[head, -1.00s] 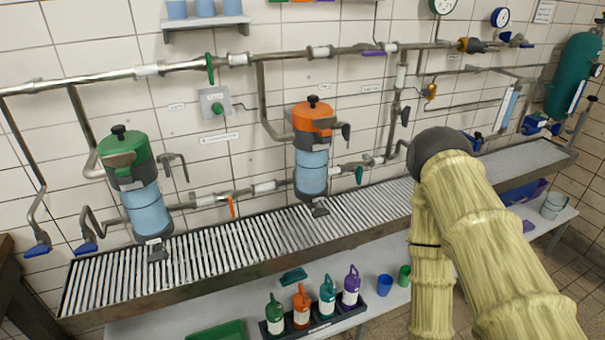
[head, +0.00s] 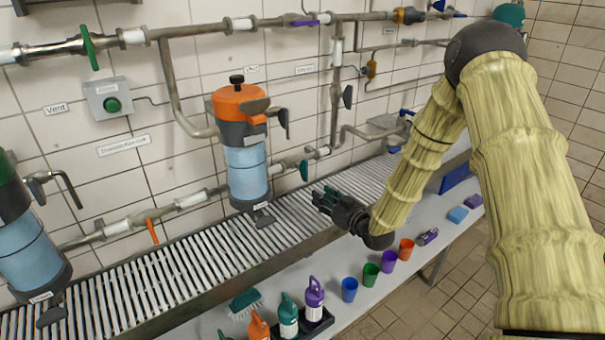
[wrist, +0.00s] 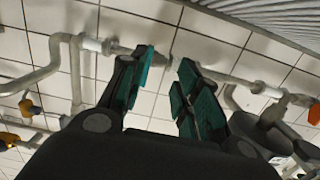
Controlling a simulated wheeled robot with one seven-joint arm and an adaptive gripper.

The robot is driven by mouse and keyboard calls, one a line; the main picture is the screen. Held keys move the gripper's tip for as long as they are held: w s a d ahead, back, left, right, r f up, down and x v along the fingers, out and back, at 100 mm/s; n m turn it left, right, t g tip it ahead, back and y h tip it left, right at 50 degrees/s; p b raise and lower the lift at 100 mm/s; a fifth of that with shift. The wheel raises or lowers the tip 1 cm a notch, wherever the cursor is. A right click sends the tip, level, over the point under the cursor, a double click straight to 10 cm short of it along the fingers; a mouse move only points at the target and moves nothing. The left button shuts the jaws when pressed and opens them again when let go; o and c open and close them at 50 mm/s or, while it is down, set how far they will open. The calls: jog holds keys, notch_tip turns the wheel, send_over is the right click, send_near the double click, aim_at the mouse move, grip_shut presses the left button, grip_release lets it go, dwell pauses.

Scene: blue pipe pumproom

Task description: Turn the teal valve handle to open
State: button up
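The teal valve handle (head: 304,170) hangs down from the low pipe, to the right of the orange-topped filter, in the head view. My gripper (head: 323,200) is in front of the drain grating, a little right of and below the handle in the picture, and looks apart from it. In the wrist view my gripper (wrist: 166,82) is open, its two teal-padded fingers spread with nothing held. The low pipe crosses behind the fingertips there. The handle cannot be told apart from the left finger's teal pad, which may hide it.
The orange-topped filter (head: 246,158) stands left of my gripper. The slatted drain grating (head: 170,270) runs below the pipes. An orange handle (head: 152,231) hangs further left. Bottles, a brush (head: 245,303) and cups (head: 371,274) stand on the lower shelf.

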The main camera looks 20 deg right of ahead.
aim_at(307, 172)
jog(key=shift+t+y, duration=0.3)
jog(key=shift+t, duration=0.2)
jog(key=w+a+r, duration=0.1)
jog(key=w, duration=0.3)
jog(key=w+r, duration=0.1)
jog(key=w, duration=0.3)
jog(key=w+a+r+p, duration=0.1)
jog(key=w, duration=0.3)
jog(key=shift+w+a, duration=0.15)
jog(key=shift+a, duration=0.15)
grip_shut()
